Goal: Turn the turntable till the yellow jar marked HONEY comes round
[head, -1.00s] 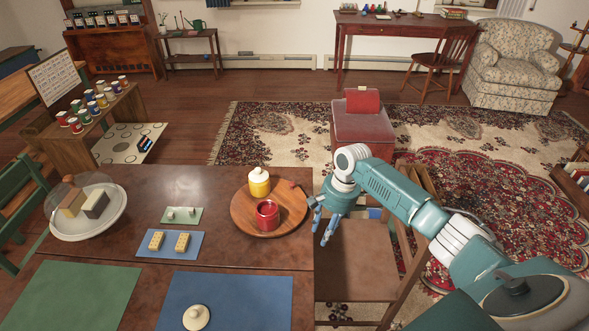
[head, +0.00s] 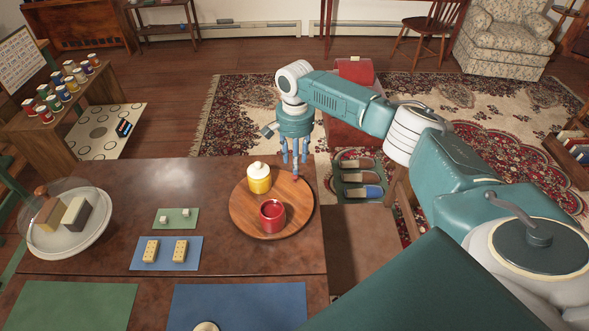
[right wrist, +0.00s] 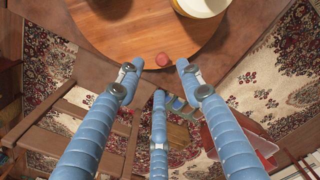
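The round wooden turntable (head: 240,212) lies on the dark table near its right edge. A yellow jar (head: 259,183) with a white lid stands on its far part; no lettering is readable. A red jar (head: 272,217) stands nearer. A small red knob (head: 296,175) sits near the far right rim. My right gripper (head: 294,160) points down at that rim, fingers spread and empty. In the right wrist view the knob (right wrist: 162,59) lies just beyond the gap between the open fingertips (right wrist: 156,72); contact cannot be told. My left gripper is not in view.
A blue mat (head: 150,266) with two domino-like blocks and a green mat (head: 190,225) with two small cubes lie left of the turntable. A glass-domed plate (head: 95,240) stands further left. A red-topped cabinet (head: 350,138) stands behind my right gripper.

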